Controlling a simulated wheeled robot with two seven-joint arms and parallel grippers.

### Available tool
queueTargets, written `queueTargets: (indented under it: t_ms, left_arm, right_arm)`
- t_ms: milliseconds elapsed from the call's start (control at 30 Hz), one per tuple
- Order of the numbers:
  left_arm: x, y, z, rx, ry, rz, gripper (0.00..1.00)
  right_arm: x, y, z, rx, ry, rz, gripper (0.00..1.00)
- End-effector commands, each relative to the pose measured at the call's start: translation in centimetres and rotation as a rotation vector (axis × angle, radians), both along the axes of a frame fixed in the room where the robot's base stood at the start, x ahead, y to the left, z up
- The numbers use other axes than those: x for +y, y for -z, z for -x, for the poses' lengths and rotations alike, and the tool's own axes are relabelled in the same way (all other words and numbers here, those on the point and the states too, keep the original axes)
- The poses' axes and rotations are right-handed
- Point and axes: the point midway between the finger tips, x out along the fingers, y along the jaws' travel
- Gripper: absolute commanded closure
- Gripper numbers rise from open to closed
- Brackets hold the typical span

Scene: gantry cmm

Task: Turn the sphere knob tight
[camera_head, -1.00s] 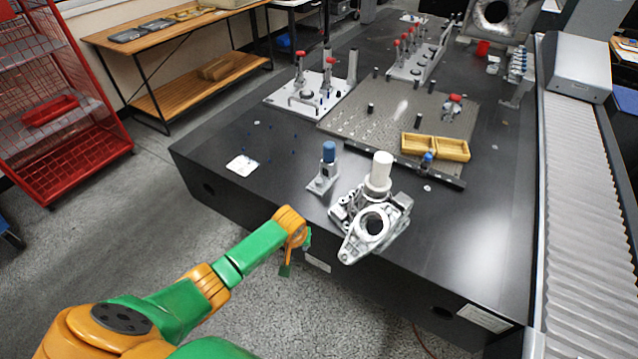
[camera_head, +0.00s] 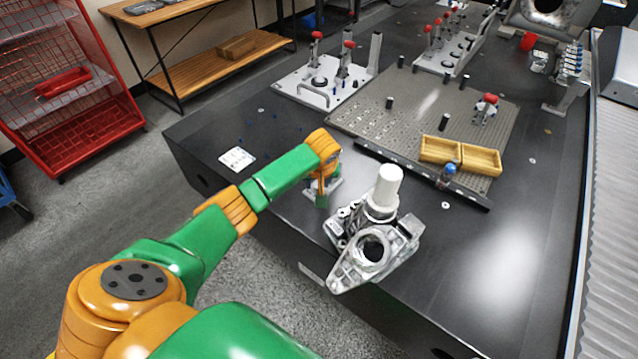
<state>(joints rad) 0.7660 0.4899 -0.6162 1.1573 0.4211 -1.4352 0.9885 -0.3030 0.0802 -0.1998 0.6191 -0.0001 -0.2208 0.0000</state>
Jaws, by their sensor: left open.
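My left gripper (camera_head: 321,188) hangs open at the front left of the dark table, its wrist tipped downward. It is directly in front of a small grey stand (camera_head: 337,186), whose base shows only in part. The stand's blue top is hidden behind my wrist. I cannot tell whether the gripper touches it. A round blue knob (camera_head: 450,168) sits on a small fitting by the black rail, to the right of and apart from the gripper. I cannot tell which of the two is the sphere knob. My right gripper is not in view.
A cast metal housing (camera_head: 372,252) with a white cylinder (camera_head: 385,187) stands close to the right of my left gripper. Behind are a perforated plate (camera_head: 400,115), a yellow tray (camera_head: 461,155) and a white fixture plate (camera_head: 322,85). The table's right front is clear.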

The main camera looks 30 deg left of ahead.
Motion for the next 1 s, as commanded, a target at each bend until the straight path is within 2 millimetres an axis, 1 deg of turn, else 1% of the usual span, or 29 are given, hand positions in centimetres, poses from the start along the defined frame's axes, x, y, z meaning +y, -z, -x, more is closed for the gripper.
queueTargets:
  t_ms: [33,100,333,367,400,500,600,667,800,900,1000]
  left_arm:
    - [0.1,0.8,-0.1,0.001,-0.001,0.000,0.56]
    - [0.3,1.1,-0.3,0.000,-0.001,0.000,0.56]
    - [0.3,1.1,-0.4,-0.001,0.001,0.000,0.56]
    - [0.3,1.1,-0.3,-0.001,0.001,0.000,0.64]
    - [0.3,1.1,-0.3,-0.001,0.001,0.000,0.75]
    - [0.3,1.1,-0.3,-0.001,0.001,-0.001,1.00]
    - [0.3,1.1,-0.3,-0.001,0.001,0.000,1.00]
    - [0.3,0.9,-0.3,0.000,0.012,0.000,1.00]
    - [0.4,0.3,-0.1,0.004,0.156,0.002,1.00]
    - [0.5,0.6,-0.1,0.002,0.262,0.001,1.00]
    - [0.5,0.9,-0.2,0.001,0.313,-0.001,1.00]
  right_arm:
    - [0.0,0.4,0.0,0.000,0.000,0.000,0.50]
    - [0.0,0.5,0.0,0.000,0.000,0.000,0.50]
    - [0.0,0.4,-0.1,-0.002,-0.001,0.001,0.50]
    - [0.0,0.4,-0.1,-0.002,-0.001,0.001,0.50]
    - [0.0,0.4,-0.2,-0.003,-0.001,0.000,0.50]
    - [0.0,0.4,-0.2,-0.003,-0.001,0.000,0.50]
    - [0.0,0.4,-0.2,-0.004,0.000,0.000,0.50]
    - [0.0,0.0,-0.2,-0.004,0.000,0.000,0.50]
    - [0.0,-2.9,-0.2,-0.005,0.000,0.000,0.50]
    - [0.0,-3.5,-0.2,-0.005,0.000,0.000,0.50]
    - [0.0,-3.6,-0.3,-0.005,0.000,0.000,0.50]
